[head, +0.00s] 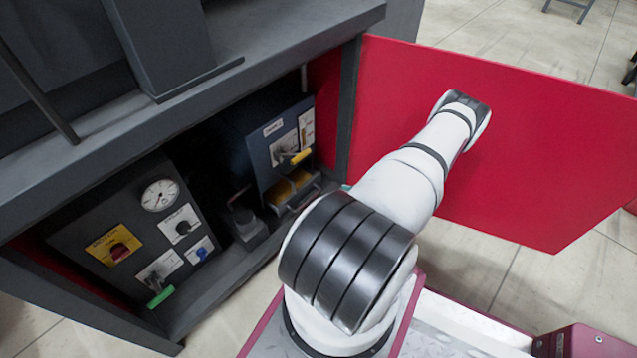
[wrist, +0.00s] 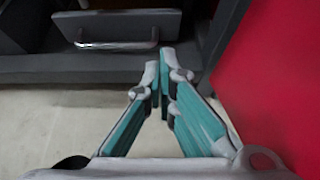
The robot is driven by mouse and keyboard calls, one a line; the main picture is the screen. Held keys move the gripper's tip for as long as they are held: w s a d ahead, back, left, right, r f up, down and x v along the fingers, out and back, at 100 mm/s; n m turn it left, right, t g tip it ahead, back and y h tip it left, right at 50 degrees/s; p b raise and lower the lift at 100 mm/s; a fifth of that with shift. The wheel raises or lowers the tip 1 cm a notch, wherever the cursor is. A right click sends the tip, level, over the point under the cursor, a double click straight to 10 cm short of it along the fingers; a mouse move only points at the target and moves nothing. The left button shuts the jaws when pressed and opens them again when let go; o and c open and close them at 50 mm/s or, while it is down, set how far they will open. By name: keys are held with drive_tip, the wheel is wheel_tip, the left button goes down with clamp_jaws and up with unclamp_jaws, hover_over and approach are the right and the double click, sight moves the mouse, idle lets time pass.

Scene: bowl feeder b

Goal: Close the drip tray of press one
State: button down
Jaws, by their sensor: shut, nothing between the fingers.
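A drawer-like tray with a bar handle (head: 303,201) sits at the foot of the dark box on the right inside the cabinet. Yellow shows above its front, and it seems to stand out a little from the box. I cannot read the labels, so I cannot tell for sure that this is press one's drip tray. In the wrist view a grey drawer front (wrist: 120,26) with a metal bar handle shows at the upper left. My gripper (wrist: 160,68) is shut and empty, below and right of that handle and apart from it. In the head view my arm hides most of the gripper.
A red cabinet door (head: 520,140) stands open on the right; it also fills the wrist view's right side (wrist: 275,90). The left panel holds a gauge (head: 160,195), knobs and a green-handled lever (head: 161,297). Pale floor (wrist: 60,120) lies open below the cabinet edge.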

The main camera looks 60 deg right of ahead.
drive_tip(key=b, duration=0.4)
approach(316, 180)
wheel_tip(316, 180, down, 3)
drive_tip(key=w, duration=0.1)
drive_tip(key=w+d+b, duration=0.1)
drive_tip(key=w, duration=0.1)
drive_tip(key=shift+f, duration=0.1)
drive_tip(key=shift+w+d+b, duration=0.2)
drive_tip(key=shift+w+b, duration=0.35)
drive_tip(key=shift+w, duration=0.35)
drive_tip(key=shift+a, duration=0.1)
